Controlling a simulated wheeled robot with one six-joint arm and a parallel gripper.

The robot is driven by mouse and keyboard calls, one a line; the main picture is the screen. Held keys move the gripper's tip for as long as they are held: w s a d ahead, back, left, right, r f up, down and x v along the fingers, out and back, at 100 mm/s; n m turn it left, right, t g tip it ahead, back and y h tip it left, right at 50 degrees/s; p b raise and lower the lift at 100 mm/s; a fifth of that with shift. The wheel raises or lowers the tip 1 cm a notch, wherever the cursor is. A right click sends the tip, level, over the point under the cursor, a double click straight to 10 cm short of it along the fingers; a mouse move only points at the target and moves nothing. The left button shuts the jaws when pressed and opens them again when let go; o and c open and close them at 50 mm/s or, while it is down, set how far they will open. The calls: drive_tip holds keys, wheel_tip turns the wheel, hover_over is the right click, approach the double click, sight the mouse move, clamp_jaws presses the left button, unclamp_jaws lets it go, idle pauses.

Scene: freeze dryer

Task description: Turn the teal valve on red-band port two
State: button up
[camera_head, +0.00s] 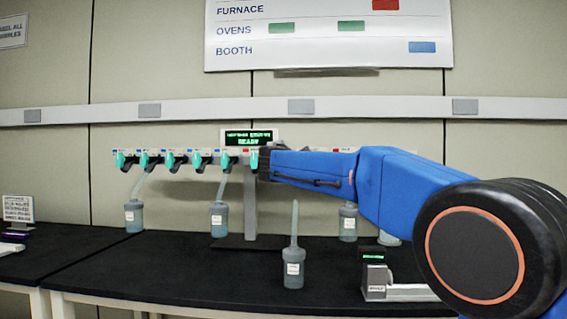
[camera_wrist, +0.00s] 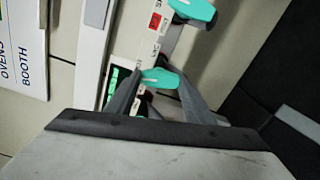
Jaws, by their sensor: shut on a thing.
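A row of teal valves hangs from the white manifold bar; several show in the head view, left of my arm. My gripper (camera_head: 264,161) is at the right end of the visible row, next to a teal valve (camera_head: 254,160) with a small red mark by it. In the wrist view my gripper (camera_wrist: 161,80) is shut on a teal valve (camera_wrist: 160,77), one finger on each side. Another teal valve (camera_wrist: 195,12) is above it, near a red label (camera_wrist: 155,22). The held valve's own band is not clear, and my arm hides the bar further right.
A green-lit display (camera_head: 249,138) stands above the bar. Flasks hang below, and one flask (camera_head: 293,268) with an upright tube stands on the black bench (camera_head: 180,275). A small device (camera_head: 375,280) with a green screen is at the bench's front right.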

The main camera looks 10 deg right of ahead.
drive_tip(key=shift+m, duration=1.1)
drive_tip(key=o, duration=1)
drive_tip(key=shift+o, duration=0.2)
drive_tip(key=shift+s, duration=0.1)
drive_tip(key=v, duration=1.7)
drive_tip(key=shift+s, duration=0.1)
